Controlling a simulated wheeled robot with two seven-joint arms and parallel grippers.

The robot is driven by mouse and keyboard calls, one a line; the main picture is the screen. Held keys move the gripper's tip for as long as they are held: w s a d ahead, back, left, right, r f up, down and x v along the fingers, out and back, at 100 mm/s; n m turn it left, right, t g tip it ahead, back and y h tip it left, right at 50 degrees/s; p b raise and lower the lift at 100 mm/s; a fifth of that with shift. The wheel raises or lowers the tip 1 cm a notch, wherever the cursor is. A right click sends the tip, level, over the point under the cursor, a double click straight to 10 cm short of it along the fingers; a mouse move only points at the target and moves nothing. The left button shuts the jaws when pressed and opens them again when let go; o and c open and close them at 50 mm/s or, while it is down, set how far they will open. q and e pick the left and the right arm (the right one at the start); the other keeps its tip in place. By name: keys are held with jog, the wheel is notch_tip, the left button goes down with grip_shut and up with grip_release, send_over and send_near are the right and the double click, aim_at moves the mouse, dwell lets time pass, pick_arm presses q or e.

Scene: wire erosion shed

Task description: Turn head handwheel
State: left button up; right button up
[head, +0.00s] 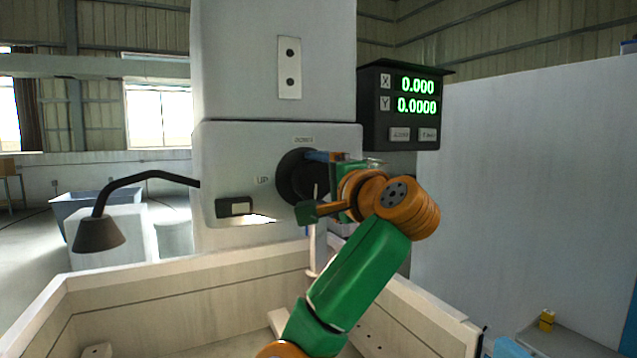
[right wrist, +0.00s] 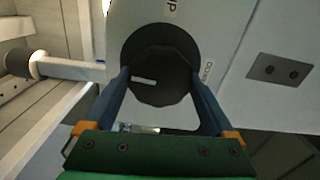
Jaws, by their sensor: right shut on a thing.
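The head handwheel (head: 297,177) is a round black knob on the front of the light grey machine head (head: 235,150). In the right wrist view the handwheel (right wrist: 160,78) shows a white mark at its left side. My right gripper (head: 318,180) reaches it from the right, and in the right wrist view its two blue fingers (right wrist: 160,88) lie on opposite sides of the knob, shut on it. The gripper and wrist hide the right part of the handwheel in the head view. My left gripper is not in view.
A black lamp (head: 99,234) on a bent arm sticks out at the left. Below is a pale open-topped tank (head: 190,283). A white wall panel (head: 540,190) fills the right.

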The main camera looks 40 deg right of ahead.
jog(key=shift+r+m, duration=0.15)
jog(key=shift+m, duration=0.95)
